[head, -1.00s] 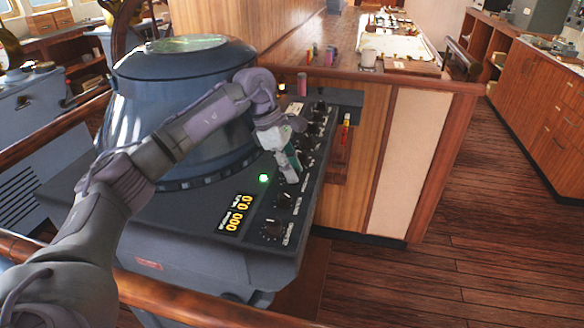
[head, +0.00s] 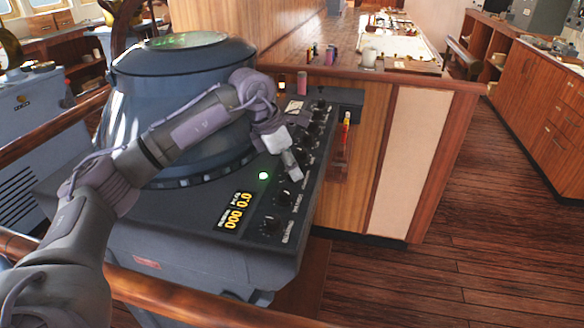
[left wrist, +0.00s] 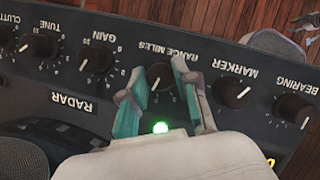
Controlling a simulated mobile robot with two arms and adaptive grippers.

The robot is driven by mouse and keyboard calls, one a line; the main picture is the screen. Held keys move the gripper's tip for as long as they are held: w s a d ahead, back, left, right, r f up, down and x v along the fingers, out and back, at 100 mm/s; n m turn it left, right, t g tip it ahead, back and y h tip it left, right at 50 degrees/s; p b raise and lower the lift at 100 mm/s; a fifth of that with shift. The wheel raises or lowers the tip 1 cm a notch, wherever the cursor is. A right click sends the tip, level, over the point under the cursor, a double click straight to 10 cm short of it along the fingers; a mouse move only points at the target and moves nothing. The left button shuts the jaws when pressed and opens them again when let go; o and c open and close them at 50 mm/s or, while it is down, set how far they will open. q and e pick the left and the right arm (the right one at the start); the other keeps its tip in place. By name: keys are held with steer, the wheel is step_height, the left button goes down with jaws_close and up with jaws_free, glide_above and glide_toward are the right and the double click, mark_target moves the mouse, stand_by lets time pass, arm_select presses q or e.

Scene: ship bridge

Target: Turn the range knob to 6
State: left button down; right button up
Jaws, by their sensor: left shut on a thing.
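The range knob (left wrist: 159,75) is a small black knob with a white pointer line, under an upside-down "RANGE MILES" label in the left wrist view. My left gripper (left wrist: 160,84) is shut on it, with one teal-lined finger on each side. The fingers hide part of the dial's numbers, so I cannot read the setting. In the head view my left gripper (head: 295,177) reaches down to the sloped radar panel (head: 205,207), and its fingers hide the range knob there. My right gripper is not in view.
The marker knob (left wrist: 233,92) and bearing knob (left wrist: 290,106) are on one side, the gain knob (left wrist: 100,58) on the other. A green lamp (head: 263,175) glows beside the gripper. A wooden rail (head: 170,298) runs in front of the console.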

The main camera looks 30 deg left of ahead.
arm_select(q)
steer(key=shift+n+t+y+b, duration=0.3)
steer(key=shift+n+t+y, duration=0.15)
steer(key=shift+n, duration=1.05)
steer(key=c, duration=0.9)
jaws_free()
steer(key=v, duration=1.2)
steer(key=shift+w+d, duration=0.1)
